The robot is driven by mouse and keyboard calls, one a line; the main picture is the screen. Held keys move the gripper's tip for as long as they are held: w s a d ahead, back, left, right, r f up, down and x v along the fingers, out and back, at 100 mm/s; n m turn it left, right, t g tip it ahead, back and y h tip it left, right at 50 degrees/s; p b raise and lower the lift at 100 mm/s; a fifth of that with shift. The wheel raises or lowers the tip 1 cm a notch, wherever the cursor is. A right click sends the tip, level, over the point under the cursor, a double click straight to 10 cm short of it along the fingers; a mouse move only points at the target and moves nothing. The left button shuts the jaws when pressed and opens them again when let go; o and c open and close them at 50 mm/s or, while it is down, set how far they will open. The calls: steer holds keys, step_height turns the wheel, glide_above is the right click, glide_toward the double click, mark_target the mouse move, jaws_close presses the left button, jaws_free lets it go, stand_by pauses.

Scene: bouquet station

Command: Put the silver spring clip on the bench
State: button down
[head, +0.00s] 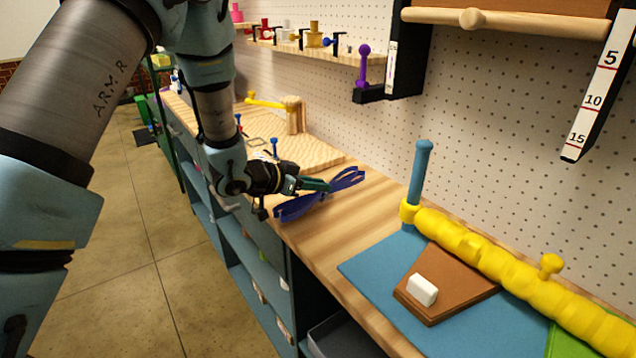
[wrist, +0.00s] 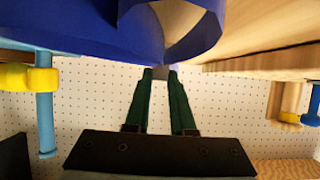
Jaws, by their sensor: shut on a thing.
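My gripper (head: 322,187) has green fingers and reaches in over the bench (head: 316,240) near its front edge. In the wrist view its fingers (wrist: 160,76) are closed on a small grey piece, which looks like the silver spring clip (wrist: 161,72). Most of the clip is hidden, and I cannot make it out in the head view. A blue ribbon bow (head: 347,179) spreads to both sides of the fingertips. It fills the top of the wrist view (wrist: 75,25), right at the grey piece. I cannot tell whether the bow is joined to the clip.
A blue mat (head: 365,262) with a brown board (head: 455,285) and white block (head: 422,289) lies nearer. A wooden board (head: 315,153) with pegs lies beyond. Bare bench lies between.

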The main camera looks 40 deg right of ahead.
steer(key=shift+f, duration=0.2)
steer(key=c, duration=0.8)
jaws_free()
steer(key=shift+o, duration=0.2)
steer(key=shift+r, duration=0.1)
steer(key=shift+r, duration=0.2)
steer(key=b+v, duration=0.2)
steer(key=v, duration=1)
